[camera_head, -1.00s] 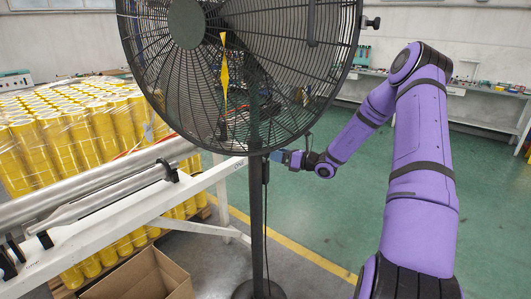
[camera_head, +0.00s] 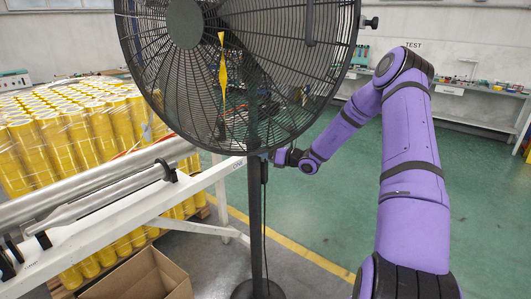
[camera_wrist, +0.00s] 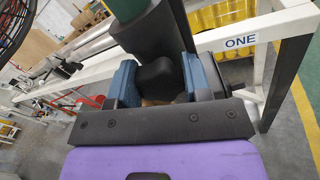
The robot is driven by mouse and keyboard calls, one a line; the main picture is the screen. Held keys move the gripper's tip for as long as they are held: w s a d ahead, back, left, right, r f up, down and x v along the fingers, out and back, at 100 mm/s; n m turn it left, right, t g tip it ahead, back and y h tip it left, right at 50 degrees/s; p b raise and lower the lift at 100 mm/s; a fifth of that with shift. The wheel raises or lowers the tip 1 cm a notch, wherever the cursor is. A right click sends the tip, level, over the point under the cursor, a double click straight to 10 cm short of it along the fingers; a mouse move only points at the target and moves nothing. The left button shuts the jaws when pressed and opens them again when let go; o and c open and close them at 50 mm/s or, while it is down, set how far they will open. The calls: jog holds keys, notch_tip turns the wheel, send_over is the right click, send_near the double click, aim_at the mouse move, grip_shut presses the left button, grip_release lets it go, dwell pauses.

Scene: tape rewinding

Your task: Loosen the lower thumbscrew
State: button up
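The lower thumbscrew shows in the wrist view as a black knob (camera_wrist: 158,80) on the fan's dark pole (camera_wrist: 152,32). The blue fingers of my gripper (camera_wrist: 160,90) stand on both sides of the knob, very close to it. I cannot tell whether they press on it. In the head view my gripper (camera_head: 272,156) is at the fan pole (camera_head: 257,215), just below the fan cage (camera_head: 240,75). The knob is too small and covered to make out there.
Another black knob (camera_head: 372,22) sticks out at the cage's upper right. A white frame (camera_head: 110,200) with metal rollers stands left of the pole, near wrapped yellow rolls (camera_head: 70,135). An open cardboard box (camera_head: 140,280) is on the floor. Green floor (camera_head: 330,220) is clear to the right.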

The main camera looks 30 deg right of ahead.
jog(key=shift+n, duration=2.3)
jog(key=o, duration=0.9)
jog(key=shift+s, duration=0.1)
jog(key=v, duration=1)
jog(key=shift+s+d, duration=0.15)
jog(key=shift+s, duration=0.15)
